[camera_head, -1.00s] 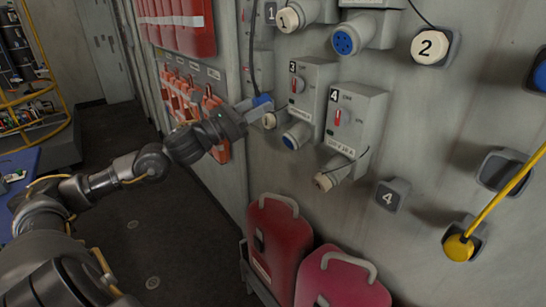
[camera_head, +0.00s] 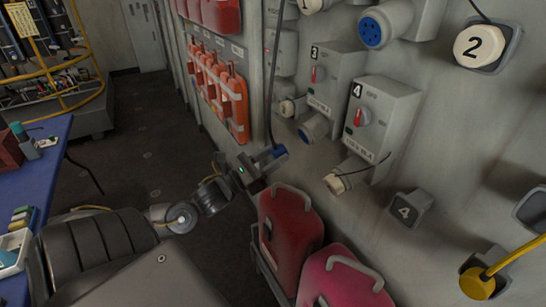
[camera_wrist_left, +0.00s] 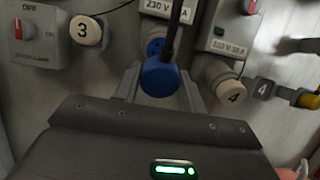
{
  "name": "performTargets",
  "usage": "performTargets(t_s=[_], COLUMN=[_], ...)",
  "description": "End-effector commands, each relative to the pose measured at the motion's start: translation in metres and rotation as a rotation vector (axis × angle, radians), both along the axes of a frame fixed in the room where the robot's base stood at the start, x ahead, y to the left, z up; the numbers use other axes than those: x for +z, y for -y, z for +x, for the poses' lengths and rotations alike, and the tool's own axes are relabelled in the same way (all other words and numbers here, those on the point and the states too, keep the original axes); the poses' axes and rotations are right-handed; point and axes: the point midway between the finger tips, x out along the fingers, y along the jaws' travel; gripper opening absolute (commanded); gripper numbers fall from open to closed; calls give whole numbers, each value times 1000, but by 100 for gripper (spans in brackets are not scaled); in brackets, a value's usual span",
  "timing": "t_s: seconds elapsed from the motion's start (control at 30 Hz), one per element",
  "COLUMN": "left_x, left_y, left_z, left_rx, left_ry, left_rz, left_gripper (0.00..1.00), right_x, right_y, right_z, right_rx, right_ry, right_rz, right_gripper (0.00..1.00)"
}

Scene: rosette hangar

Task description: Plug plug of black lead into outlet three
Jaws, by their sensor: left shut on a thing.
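The plug of the black lead is blue (camera_head: 273,156). My left gripper (camera_head: 262,163) is shut on it, low and to the left of outlet three. The black lead (camera_head: 272,90) runs up from the plug. Outlet three is the grey box marked 3 (camera_head: 334,75), with a blue-mouthed socket (camera_head: 314,128) under it. In the left wrist view the plug (camera_wrist_left: 160,78) sits between the fingers, just in front of a blue socket (camera_wrist_left: 155,47) and partly covering it. A gap shows in the head view. My right gripper is not in view.
A cap marked 3 (camera_wrist_left: 86,30) hangs left of the socket. Red cans (camera_head: 288,220) stand under the wall. A yellow lead (camera_head: 515,258) is at the right. A blue table (camera_head: 55,170) is at the left.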

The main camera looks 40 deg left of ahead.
Motion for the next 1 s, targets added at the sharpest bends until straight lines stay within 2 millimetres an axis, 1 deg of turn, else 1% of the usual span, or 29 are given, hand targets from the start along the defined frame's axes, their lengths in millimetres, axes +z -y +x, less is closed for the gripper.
performTargets(t_s=[0.23,0.5,0.7,1.0], left_x=[10,16,18,17], left_y=[7,13,15,15], left_z=[22,41,46,46], left_rx=[-2,-4,-4,-4], left_ry=[3,1,0,0], left_rz=[-1,-1,-1,-1], left_gripper=[4,4,4,4], right_x=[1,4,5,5], right_y=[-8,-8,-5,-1], right_z=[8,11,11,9], right_rx=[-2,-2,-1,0], right_ry=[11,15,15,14], right_rz=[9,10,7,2], right_gripper=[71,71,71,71])
